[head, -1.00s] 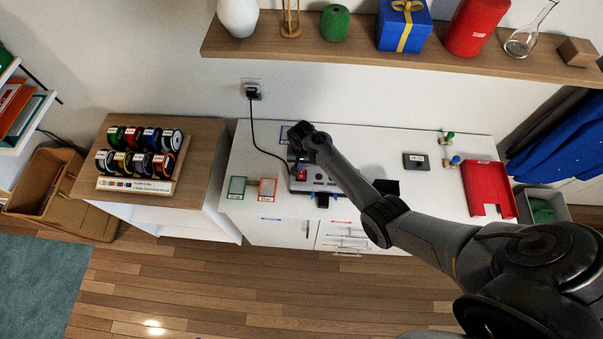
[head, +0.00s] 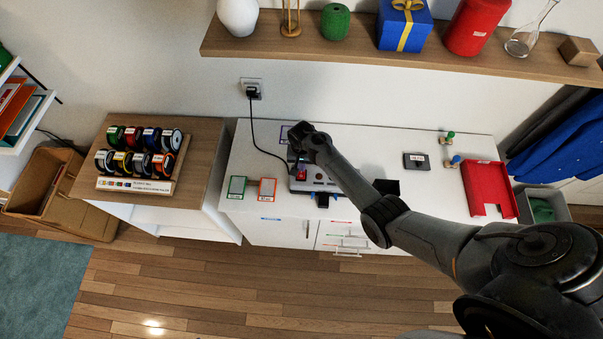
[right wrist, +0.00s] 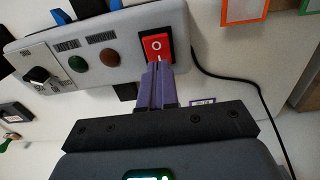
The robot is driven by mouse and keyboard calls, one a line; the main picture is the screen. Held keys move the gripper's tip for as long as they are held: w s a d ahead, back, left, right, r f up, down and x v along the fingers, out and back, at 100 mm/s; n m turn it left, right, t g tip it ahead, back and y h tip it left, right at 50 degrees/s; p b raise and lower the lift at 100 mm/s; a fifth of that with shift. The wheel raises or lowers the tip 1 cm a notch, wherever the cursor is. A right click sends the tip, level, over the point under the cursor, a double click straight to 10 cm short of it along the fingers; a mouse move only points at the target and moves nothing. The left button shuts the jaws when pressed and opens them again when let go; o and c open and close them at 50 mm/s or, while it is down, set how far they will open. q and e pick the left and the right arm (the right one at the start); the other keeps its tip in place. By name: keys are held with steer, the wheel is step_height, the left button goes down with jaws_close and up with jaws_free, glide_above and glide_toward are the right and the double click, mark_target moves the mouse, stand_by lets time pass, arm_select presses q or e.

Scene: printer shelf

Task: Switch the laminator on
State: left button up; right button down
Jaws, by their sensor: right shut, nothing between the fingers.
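The laminator (head: 319,186) is a grey machine on the white cabinet, partly covered by my right arm in the head view. In the right wrist view its grey panel (right wrist: 112,24) carries a red rocker switch (right wrist: 155,46) in a black frame, with an O mark and a line mark. A dark green round part (right wrist: 77,63) and a brown one (right wrist: 109,57) sit beside it, both looking unlit. My right gripper (right wrist: 157,68) is shut and empty, its purple fingertips at the line-mark end of the switch. Whether they touch it is unclear. My left gripper is out of view.
A black cord (head: 254,136) runs from the wall socket (head: 252,89) toward the laminator. Green and orange frames (head: 237,187) lie to its left. A red tray (head: 488,190) sits at the cabinet's right end. A wooden shelf (head: 300,50) hangs above.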

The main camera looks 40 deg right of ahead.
steer(key=shift+f+b, duration=0.5)
steer(key=shift+f, duration=0.25)
stand_by(0.4)
step_height(320, 180, up, 2)
steer(key=shift+p, duration=1.1)
step_height(320, 180, up, 5)
steer(key=p, duration=0.5)
